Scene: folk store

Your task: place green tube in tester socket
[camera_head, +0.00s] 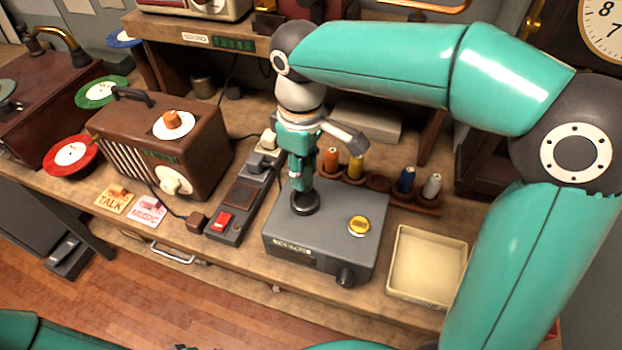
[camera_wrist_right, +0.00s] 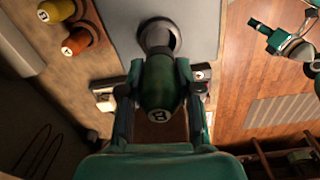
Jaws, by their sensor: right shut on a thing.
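My right gripper (camera_head: 303,185) is shut on the green tube (camera_wrist_right: 160,88), which carries a "B" mark on its end. In the wrist view the fingers clasp it from both sides; in the head view the gripper largely hides it. The tube is over the dark round socket (camera_wrist_right: 158,36) on top of the grey tester (camera_head: 325,225). Whether the tube's lower end touches the socket or is inside it, I cannot tell. My left arm shows only partly at the bottom left of the head view; a teal gripper part (camera_wrist_right: 290,46) appears small in the wrist view.
Orange (camera_head: 331,160), yellow (camera_head: 355,167), blue (camera_head: 406,180) and white (camera_head: 432,187) tubes stand in a wooden rack behind the tester. A cream tray (camera_head: 428,290) is at its right. A power strip (camera_head: 237,205) and brown radio (camera_head: 165,135) stand left.

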